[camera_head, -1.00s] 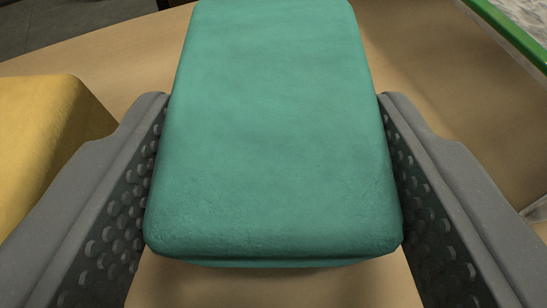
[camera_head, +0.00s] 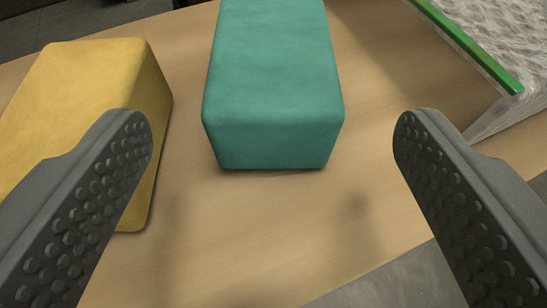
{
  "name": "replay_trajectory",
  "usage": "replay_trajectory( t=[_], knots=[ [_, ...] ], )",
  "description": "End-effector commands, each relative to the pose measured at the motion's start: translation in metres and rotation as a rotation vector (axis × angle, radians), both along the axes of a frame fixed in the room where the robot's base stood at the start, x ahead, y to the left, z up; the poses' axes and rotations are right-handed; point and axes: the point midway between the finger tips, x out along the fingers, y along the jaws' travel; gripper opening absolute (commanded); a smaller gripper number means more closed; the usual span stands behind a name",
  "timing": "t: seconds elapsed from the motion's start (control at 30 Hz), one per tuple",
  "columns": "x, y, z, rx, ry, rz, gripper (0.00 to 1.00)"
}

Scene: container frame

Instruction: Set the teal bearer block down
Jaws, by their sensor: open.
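The teal bearer block (camera_head: 272,80) rests on a light wooden surface (camera_head: 240,240) in the upper middle of the view. Its top and near end face show, and its far end is cut off by the frame's top edge. My gripper (camera_head: 272,125) is open, with its two dark studded fingers wide apart. The fingertips stand to the left and right of the block's near end, with clear gaps on both sides. Nothing is held between them.
A yellow block (camera_head: 90,90) stands on the wood to the left, partly behind my left finger. At the upper right is a clear-wrapped item (camera_head: 500,40) with a green edge strip (camera_head: 470,45). The wood ends at a grey floor (camera_head: 390,285) at the lower right.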

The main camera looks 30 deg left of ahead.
Motion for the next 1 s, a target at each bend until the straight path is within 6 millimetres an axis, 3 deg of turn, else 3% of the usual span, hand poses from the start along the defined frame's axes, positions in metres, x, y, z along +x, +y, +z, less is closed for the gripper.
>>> replay_trajectory(
  t=[0.17,0.6,1.0],
  knots=[
    [-0.027,-0.013,0.013,-0.001,0.000,0.003,0.76],
    [-0.045,-0.022,0.019,0.001,-0.003,0.001,0.76],
    [-0.049,-0.025,0.024,0.000,-0.001,0.000,0.76]
  ],
)
